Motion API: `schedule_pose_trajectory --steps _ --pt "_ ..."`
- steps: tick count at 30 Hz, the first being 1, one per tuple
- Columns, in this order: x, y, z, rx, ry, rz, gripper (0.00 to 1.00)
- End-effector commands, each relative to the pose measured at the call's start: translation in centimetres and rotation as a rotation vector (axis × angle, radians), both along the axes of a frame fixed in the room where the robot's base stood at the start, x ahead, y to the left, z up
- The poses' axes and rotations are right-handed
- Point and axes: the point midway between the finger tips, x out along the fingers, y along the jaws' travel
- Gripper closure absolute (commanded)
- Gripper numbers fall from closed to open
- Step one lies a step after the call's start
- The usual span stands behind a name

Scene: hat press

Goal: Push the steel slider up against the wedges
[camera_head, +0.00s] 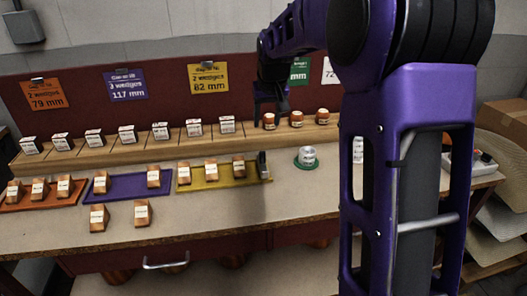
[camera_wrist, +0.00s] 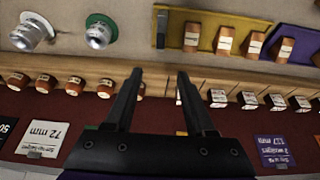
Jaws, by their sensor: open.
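The steel slider (camera_head: 262,165) stands upright at the right end of the yellow tray (camera_head: 220,183). It also shows in the wrist view (camera_wrist: 161,28). Three wooden wedges with white labels stand on the yellow tray; the one nearest the slider (camera_head: 238,167) shows a small gap to it. In the wrist view that wedge (camera_wrist: 191,39) also appears apart from the slider. My gripper (camera_head: 270,108) is over the back shelf, behind the slider, and touches neither. In the wrist view its two dark fingers (camera_wrist: 160,76) are spread with nothing between them.
A purple tray (camera_head: 130,187) and an orange tray (camera_head: 40,201) with more wedges lie to the left. Two loose wedges stand in front. A metal cylinder on a green base (camera_head: 307,158) stands right of the slider. The shelf (camera_head: 100,152) holds a row of small blocks.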

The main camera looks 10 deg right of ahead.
Motion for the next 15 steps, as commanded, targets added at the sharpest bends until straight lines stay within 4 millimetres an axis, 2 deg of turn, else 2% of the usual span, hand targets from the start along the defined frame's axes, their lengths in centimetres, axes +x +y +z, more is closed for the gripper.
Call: schedule_pose_trajectory --steps 5,15 --pt "0.6 0.0 -1.9 -0.002 0.006 0.002 0.45" --pt "3.4 0.0 -8.7 0.000 0.005 0.001 0.45"
